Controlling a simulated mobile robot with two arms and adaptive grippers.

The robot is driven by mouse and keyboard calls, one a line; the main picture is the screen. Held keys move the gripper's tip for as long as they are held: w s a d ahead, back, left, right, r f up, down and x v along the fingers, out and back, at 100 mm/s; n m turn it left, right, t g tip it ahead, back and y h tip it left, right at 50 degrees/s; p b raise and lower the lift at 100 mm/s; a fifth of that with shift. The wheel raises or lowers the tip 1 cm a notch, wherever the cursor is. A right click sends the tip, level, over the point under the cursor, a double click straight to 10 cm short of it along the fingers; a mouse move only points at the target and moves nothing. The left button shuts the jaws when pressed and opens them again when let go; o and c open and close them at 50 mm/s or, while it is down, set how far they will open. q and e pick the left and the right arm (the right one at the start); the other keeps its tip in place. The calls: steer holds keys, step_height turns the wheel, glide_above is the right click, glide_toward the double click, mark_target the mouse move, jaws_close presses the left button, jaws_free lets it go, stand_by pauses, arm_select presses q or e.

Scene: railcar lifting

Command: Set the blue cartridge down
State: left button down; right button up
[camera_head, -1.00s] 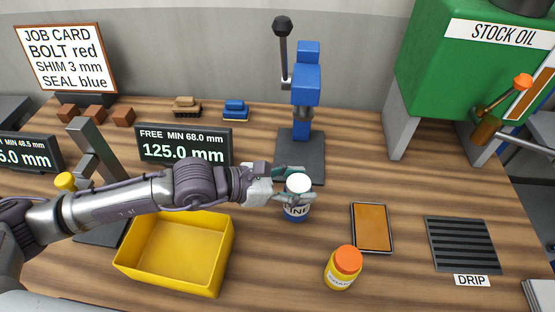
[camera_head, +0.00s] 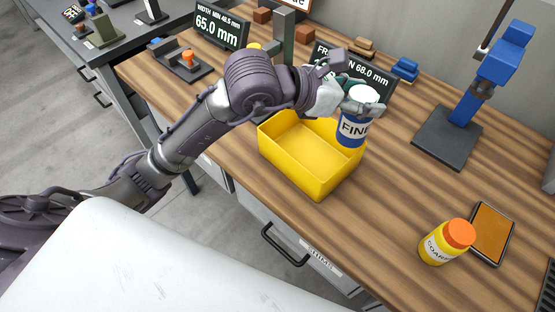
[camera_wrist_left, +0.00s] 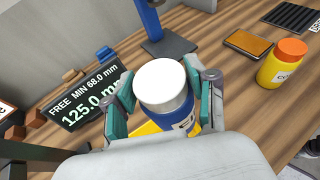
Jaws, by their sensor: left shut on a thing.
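The blue cartridge (camera_head: 352,131) has a white lid and a label reading FINE. My left gripper (camera_head: 364,107) is shut on it near the lid and holds it upright. In the head view the cartridge overlaps the far right rim of the yellow tray (camera_head: 318,187). In the wrist view the cartridge (camera_wrist_left: 163,88) sits between the two fingers, with a strip of yellow tray (camera_wrist_left: 146,129) behind it. Its underside is hidden in the wrist view, and I cannot tell its exact height. The tray's visible inside is empty. My right gripper is not in view.
A yellow jar with an orange lid (camera_head: 447,243) and an orange pad (camera_head: 491,233) stand at the right. A blue press (camera_head: 478,90) is behind. The 68.0 mm display (camera_head: 379,80) stands close behind the gripper. The bench between tray and jar is clear.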

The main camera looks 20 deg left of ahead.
arm_select(q)
steer(key=w+a+f+p, duration=0.2)
steer(key=a+f, duration=0.9)
steer(key=a, duration=0.1)
steer(key=shift+a+p, duration=0.25)
steer(key=shift+p, duration=0.05)
steer(key=shift+f, duration=0.1)
steer(key=c, duration=0.8)
jaws_free()
steer(key=shift+f, duration=0.15)
steer(key=o, duration=0.5)
steer(key=shift+c, duration=0.2)
